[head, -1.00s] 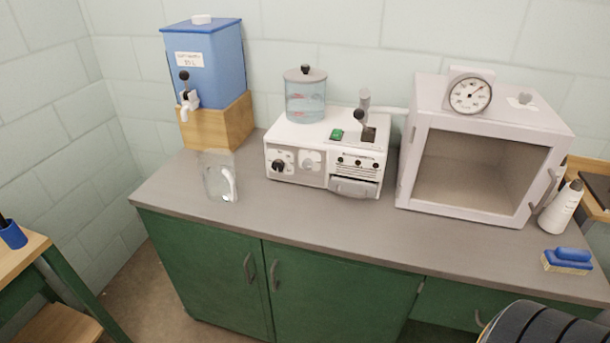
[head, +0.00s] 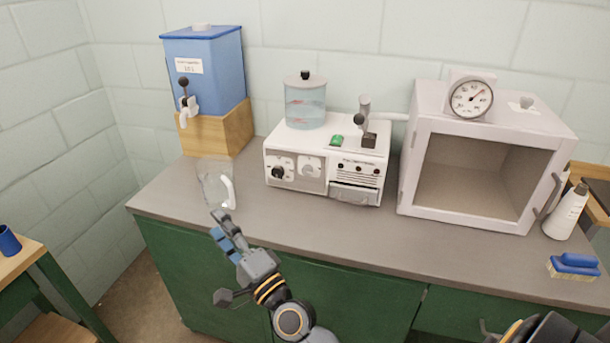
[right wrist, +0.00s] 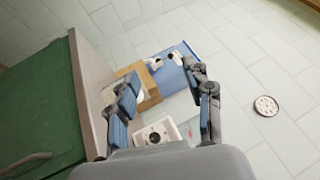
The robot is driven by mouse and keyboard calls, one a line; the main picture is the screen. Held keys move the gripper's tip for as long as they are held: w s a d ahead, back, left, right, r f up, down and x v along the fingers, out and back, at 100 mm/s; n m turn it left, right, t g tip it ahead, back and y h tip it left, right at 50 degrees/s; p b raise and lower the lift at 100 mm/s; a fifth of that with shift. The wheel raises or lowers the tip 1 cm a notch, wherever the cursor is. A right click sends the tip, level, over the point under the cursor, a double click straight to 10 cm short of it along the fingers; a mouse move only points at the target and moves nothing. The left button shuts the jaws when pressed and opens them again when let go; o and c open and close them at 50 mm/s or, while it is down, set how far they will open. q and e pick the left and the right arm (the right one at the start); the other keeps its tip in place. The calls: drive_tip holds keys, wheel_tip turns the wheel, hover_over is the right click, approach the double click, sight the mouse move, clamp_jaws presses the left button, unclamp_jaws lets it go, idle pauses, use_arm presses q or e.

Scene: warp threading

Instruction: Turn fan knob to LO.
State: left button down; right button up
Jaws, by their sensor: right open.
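The white machine (head: 322,160) stands on the counter. My right gripper (head: 222,226) is in front of the counter, left of and below the machine, apart from both knobs. In the right wrist view its two blue-padded fingers (right wrist: 160,80) are spread and empty. A white panel with a dark knob (right wrist: 155,138) shows between them.
A clear pitcher (head: 215,185) stands just beyond the right gripper. A blue dispenser (head: 205,75) sits on a wooden block behind it. A white open-fronted box (head: 408,165) with a gauge is right of the machine. Counter space before the machine is clear.

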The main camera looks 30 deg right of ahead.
drive_tip(key=w+d+r+m+h, duration=0.2)
drive_tip(key=w+d+m+h, duration=0.2)
drive_tip(key=d+m+h, duration=0.65)
drive_tip(key=m+g+h, duration=0.7)
drive_tip(key=m+g, duration=0.2)
drive_tip(key=m, duration=0.8)
approach(307, 172)
drive_tip(key=shift+n, duration=0.25)
drive_tip(key=p+x, duration=0.2)
drive_tip(key=x, duration=0.7)
drive_tip(key=shift+w+a, duration=0.1)
drive_tip(key=shift+a, duration=0.05)
clamp_jaws()
